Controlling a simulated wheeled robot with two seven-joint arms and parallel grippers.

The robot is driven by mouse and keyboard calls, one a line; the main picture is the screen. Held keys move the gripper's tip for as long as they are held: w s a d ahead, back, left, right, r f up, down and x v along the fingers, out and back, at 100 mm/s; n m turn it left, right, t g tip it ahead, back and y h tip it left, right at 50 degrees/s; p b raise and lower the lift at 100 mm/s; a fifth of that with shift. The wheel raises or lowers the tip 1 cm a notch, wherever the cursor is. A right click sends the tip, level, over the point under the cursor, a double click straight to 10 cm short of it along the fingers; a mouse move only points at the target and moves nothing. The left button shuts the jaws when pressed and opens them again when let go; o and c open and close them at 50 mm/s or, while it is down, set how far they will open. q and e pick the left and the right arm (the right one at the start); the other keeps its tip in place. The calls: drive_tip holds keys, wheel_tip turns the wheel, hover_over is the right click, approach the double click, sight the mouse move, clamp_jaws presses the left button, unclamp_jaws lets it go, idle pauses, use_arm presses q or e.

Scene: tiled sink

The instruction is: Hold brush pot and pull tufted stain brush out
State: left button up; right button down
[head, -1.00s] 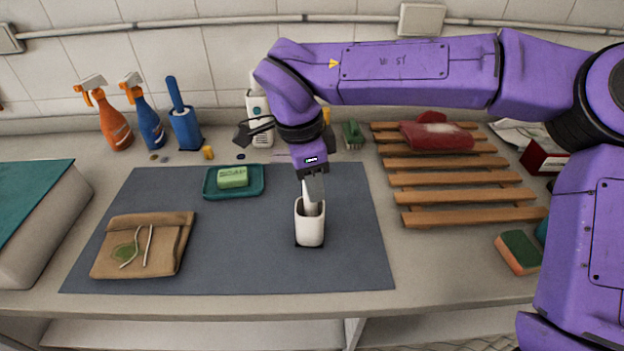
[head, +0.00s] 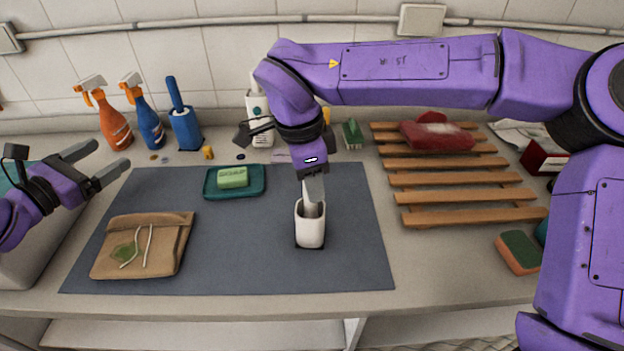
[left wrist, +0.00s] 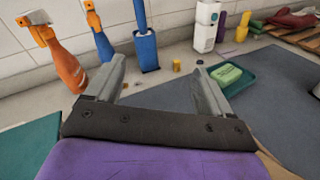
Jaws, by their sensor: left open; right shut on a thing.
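The white brush pot (head: 310,228) stands upright on the dark grey mat, right of its middle. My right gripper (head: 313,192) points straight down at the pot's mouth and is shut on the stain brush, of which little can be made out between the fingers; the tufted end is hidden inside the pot. My left gripper (head: 105,165) is open and empty at the left, above the counter near the mat's back left corner and well away from the pot. Its two spread fingers also show in the left wrist view (left wrist: 165,90), with nothing between them.
A green soap in a teal dish (head: 235,192) and a tan pouch (head: 142,246) lie on the mat (head: 255,260). Spray bottles (head: 115,120) and a blue brush holder (head: 186,130) stand along the wall. A wooden rack (head: 460,195) lies right. The mat between pouch and pot is clear.

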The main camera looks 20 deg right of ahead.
sight(305, 226)
use_arm(q)
drive_tip(key=s+d+f+m+g+h, duration=0.1)
drive_tip(key=s+d+f+g, duration=0.1)
drive_tip(key=d, duration=0.5)
drive_tip(key=s+d+f+m+g+h, duration=0.1)
drive_tip(key=s+d+f+m+g, duration=0.1)
drive_tip(key=s+d+g, duration=0.2)
drive_tip(key=s+d+f+m+g+h, duration=0.2)
drive_tip(key=s+d, duration=0.3)
drive_tip(key=d, duration=0.5)
drive_tip(key=shift+d+f+g, duration=0.2)
drive_tip(key=shift+f+g, duration=0.15)
drive_tip(key=shift+g, duration=0.35)
drive_tip(key=s+d+f+g, duration=0.1)
drive_tip(key=s+d, duration=0.1)
drive_tip(key=s+d+f+m+g, duration=0.1)
drive_tip(key=s, duration=0.1)
drive_tip(key=s+d+f+m+g, duration=0.1)
drive_tip(key=s+d, duration=0.1)
drive_tip(key=s, duration=0.1)
drive_tip(key=shift+d+f+g, duration=0.2)
drive_tip(key=shift+d+g, duration=0.1)
drive_tip(key=shift+d+f, duration=0.1)
drive_tip(key=shift+d, duration=0.15)
drive_tip(key=x, duration=0.9)
drive_tip(key=shift+d+f, duration=0.1)
drive_tip(key=shift+d, duration=0.1)
drive_tip(key=c, duration=0.6)
drive_tip(key=o, duration=0.9)
drive_tip(key=shift+o, duration=0.2)
